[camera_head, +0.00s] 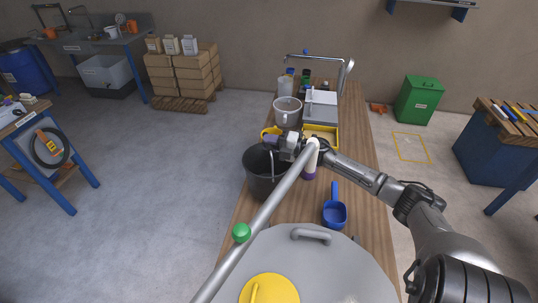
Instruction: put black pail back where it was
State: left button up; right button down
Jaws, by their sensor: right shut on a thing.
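The black pail (262,178) stands upright at the left edge of the wooden bench, with its thin bail along its right side. My right gripper (277,142) reaches in from the right, over the bench, and is shut on the pail at its upper rim. The exact contact is small and partly hidden by the gripper. I cannot tell whether the pail rests on the bench or hangs slightly above it. My left gripper is not in view.
A grey round lid (330,262) fills the foreground. Floor to the left is clear.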

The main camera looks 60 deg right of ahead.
notch_tip(320, 180, down, 4)
jog(key=shift+r+b, duration=0.2)
jog(key=shift+b, duration=0.15)
jog(key=shift+f, duration=0.15)
jog(key=c, duration=1)
grip_release()
jog(key=shift+s, duration=0.1)
jog(key=p+v, duration=0.1)
jog(key=v, duration=1)
jog(key=shift+s+d, duration=0.2)
jog(key=shift+s, duration=0.2)
